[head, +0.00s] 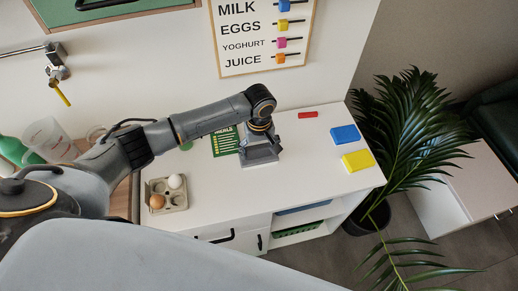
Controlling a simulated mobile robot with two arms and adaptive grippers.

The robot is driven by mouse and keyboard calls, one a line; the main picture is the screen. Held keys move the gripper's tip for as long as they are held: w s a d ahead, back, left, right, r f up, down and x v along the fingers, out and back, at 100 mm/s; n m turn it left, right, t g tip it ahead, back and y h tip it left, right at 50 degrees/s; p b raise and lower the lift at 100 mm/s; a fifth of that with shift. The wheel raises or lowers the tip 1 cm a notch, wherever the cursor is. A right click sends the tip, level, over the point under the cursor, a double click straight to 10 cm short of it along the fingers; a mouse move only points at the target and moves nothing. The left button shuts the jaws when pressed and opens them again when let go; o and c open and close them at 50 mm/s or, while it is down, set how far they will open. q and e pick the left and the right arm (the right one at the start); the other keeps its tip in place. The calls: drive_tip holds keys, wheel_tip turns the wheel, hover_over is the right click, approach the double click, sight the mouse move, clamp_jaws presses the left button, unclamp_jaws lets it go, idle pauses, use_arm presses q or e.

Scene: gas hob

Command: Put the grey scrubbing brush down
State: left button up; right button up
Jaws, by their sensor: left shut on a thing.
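My left gripper (260,156) points down over the white counter (306,180), near its middle, beside the green card. It is shut on the grey scrubbing brush, which is mostly hidden under the gripper and hard to tell from its grey fingers. The brush is at or close above the counter top; I cannot tell whether it touches. My right gripper is not in view.
A green card (225,141) lies left of the gripper. An egg tray (167,202) stands at the counter's left front. A blue sponge (345,134), a yellow sponge (358,161) and a small red item (308,115) lie right. The counter between is clear.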

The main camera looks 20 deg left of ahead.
use_arm(q)
drive_tip(key=o, duration=1.3)
